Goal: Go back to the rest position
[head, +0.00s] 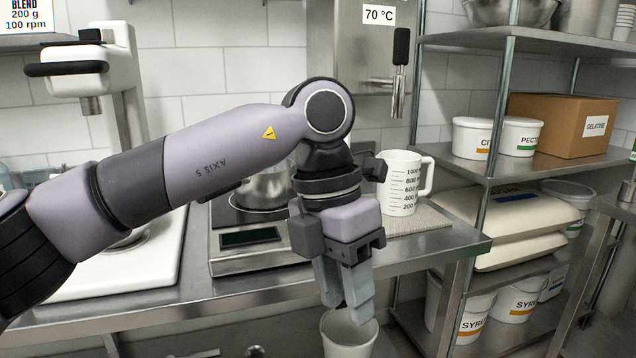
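My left arm reaches in from the left across the front of the steel counter (225,290). My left gripper (348,312) points down past the counter's front edge. Its two grey fingers lie side by side with no clear gap, and nothing shows between them. A white open-topped container (348,340) shows just below the fingertips and is cut off by the bottom of the picture. The fingertips overlap its rim in the picture; I cannot tell whether they touch it. My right gripper is not in view.
A steel pot (265,188) sits on a hot plate (250,238) behind my arm. A white measuring jug (402,185) stands on the counter to its right. A white stand mixer (118,70) is at the left. The rack (470,172) at right holds tubs, a gelatine box (560,120) and sacks.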

